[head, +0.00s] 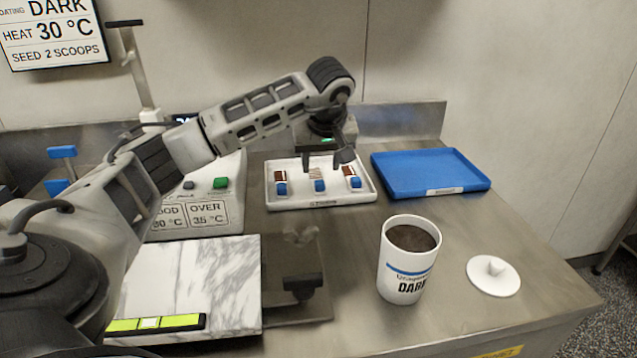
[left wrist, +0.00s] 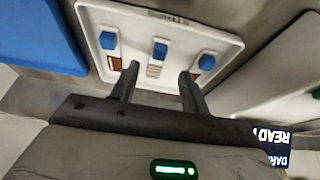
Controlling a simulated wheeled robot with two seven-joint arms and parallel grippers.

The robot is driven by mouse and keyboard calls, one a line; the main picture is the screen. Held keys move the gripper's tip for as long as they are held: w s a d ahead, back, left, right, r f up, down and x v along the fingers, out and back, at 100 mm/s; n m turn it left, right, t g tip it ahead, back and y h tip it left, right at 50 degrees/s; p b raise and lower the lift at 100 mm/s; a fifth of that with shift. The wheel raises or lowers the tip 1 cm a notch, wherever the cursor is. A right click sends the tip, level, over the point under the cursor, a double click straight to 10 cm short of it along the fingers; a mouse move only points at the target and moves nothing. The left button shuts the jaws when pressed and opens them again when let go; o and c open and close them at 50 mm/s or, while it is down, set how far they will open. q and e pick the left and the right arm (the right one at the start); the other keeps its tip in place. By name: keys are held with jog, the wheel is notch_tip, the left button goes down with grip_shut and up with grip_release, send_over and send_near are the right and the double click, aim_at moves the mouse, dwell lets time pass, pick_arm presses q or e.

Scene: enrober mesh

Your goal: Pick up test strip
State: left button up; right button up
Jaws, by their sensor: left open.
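Three test strips with blue grips lie side by side in a white tray (head: 375,195) on the steel counter. The left strip (head: 281,187) and right strip (head: 355,182) have brown parts; the middle strip (head: 319,185) has a pale, striped part. My left gripper (head: 325,163) is open and empty over the tray, pointing down. In the left wrist view its fingertips (left wrist: 159,72) stand either side of the middle strip (left wrist: 160,49), apparently above it. Whether they touch it cannot be told. My right gripper is not in view.
A blue tray (head: 425,172) is right of the white tray. A white tub (head: 405,270) of dark contents and a lid (head: 493,276) stand in front. A marble slab (head: 190,285) with a yellow-green tool (head: 180,322) and a machine with buttons (head: 205,205) are at left.

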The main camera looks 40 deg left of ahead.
aim_at(319, 182)
pick_arm(q)
jog(key=shift+x, duration=3.15)
grip_shut()
